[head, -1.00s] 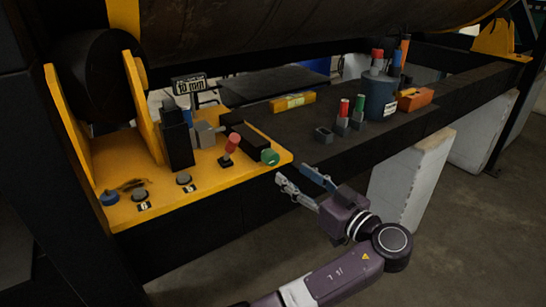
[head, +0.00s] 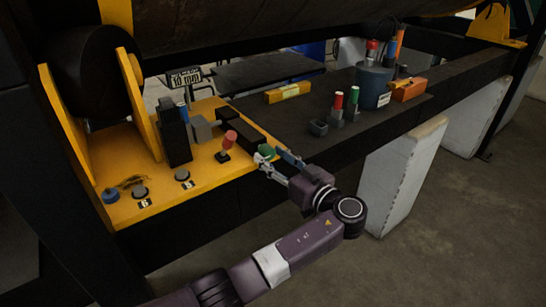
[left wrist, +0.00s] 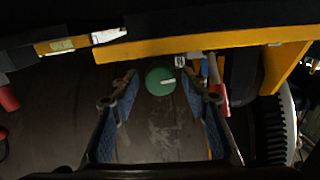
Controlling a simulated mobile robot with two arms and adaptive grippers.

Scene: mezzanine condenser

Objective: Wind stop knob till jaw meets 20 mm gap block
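The green stop knob (head: 266,152) sits at the right end of a black slide body (head: 242,140) on the yellow plate. A grey block (head: 202,128) stands between the tall black upright (head: 175,142) and the slide; I cannot tell whether they touch. A small sign behind reads about 10 mm (head: 186,77). My left gripper (head: 277,161) is open, with its fingertips at the knob. In the left wrist view the green knob (left wrist: 160,80), with a white mark, shows between the parted blue-padded fingers (left wrist: 160,96); contact is not clear. My right gripper is not in view.
A red-topped lever (head: 229,140), a blue knob (head: 111,195) and dark buttons sit on the yellow plate (head: 195,195). To the right on the dark bench are a yellow bar (head: 288,92), red and green markers, a blue cup (head: 374,88) and an orange block (head: 408,90).

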